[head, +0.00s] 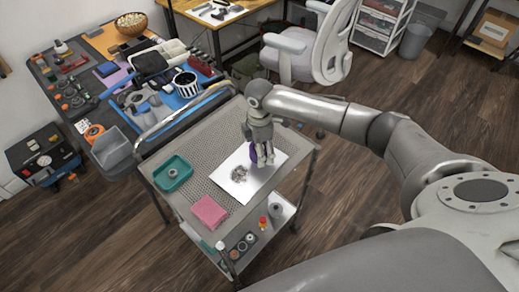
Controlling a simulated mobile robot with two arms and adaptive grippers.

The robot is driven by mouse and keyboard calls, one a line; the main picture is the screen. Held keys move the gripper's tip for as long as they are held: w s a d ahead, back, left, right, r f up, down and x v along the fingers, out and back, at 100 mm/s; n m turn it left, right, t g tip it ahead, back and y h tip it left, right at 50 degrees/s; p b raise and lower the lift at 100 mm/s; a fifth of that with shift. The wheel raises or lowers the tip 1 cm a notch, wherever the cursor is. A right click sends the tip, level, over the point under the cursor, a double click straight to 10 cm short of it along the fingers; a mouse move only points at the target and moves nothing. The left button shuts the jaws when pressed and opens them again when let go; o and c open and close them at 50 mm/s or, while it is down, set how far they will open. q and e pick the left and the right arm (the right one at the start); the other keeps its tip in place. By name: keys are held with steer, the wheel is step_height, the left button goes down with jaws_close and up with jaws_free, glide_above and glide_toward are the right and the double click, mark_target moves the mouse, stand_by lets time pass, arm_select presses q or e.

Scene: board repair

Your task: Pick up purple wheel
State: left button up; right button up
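A purple wheel (254,153) shows as a small, narrow upright patch at the fingers of my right gripper (263,159). The gripper points down over the top of the metal cart, at the upper right edge of a white sheet (262,182). The fingers partly hide the wheel. The view is too small to tell whether they are closed on it or only around or beside it. It is also unclear whether the wheel touches the sheet. My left gripper is not in view.
On the cart top (207,150) are a teal tray (173,184) holding a small grey part, a pink block (209,212) and a grey metallic part (239,173) on the sheet. The cart's lower shelf holds small parts. A cluttered workbench stands left; an office chair (310,50) stands behind.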

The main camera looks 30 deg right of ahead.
steer(key=shift+c, duration=0.2)
steer(key=c, duration=1.2)
steer(key=shift+c, duration=0.3)
steer(key=shift+r, duration=0.2)
